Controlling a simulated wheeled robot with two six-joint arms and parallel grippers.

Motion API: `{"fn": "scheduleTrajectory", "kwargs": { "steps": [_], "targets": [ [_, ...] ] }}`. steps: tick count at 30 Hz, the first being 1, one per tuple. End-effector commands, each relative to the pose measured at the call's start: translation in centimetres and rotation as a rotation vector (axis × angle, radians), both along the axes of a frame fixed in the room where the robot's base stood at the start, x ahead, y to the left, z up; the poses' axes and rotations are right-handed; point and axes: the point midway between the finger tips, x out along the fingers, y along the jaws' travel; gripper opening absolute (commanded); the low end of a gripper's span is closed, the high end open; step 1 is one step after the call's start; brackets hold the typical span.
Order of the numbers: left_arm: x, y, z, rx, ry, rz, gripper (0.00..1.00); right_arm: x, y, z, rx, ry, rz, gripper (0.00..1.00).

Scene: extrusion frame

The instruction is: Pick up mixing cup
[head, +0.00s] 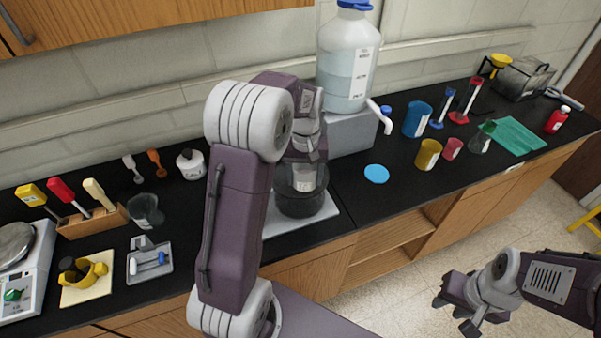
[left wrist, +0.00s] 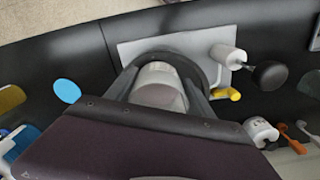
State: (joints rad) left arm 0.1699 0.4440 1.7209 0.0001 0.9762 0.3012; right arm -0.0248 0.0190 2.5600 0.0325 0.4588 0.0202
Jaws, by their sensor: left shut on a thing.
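My left gripper (head: 301,182) reaches down over the dark round vessel (head: 302,207) on a pale grey base plate (head: 325,217). In the left wrist view its two dark fingers are shut on a grey cylinder (left wrist: 160,88), which I take to be the mixing cup, with a dark ring around its far side. The cup's lower part is hidden, so I cannot tell whether it touches the plate. My right gripper (head: 457,311) is open and empty, above the floor in front of the counter.
A large water jug (head: 348,65) on a grey stand (head: 352,132) is behind the gripper. A blue disc (head: 377,174) lies to the right. A white post (left wrist: 228,55) with a black knob (left wrist: 270,75) stands beside the cup. A clear beaker (head: 146,211) is at left.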

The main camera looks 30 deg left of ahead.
Motion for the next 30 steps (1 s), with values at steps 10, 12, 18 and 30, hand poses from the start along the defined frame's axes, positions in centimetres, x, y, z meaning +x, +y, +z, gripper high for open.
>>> {"fn": "scheduleTrajectory", "kwargs": {
  "steps": [10,12,18,30],
  "targets": [
    [-3.9,-4.6,-0.3,0.0,-0.001,-0.004,0.23,0.0,0.0,-2.2,0.0,0.0,0.0,0.33],
    [-4.6,-5.4,-0.3,0.0,-0.001,-0.004,0.23,0.0,0.0,-2.5,0.0,0.0,0.0,0.33],
    [-6.4,-7.5,-0.2,0.0,-0.001,-0.003,0.23,0.0,0.0,-3.2,0.0,0.0,0.0,0.33],
    [-8.6,-10.0,-0.1,0.0,0.0,-0.001,0.23,0.0,0.0,-3.9,0.0,0.0,0.0,0.33]
  ]
}}
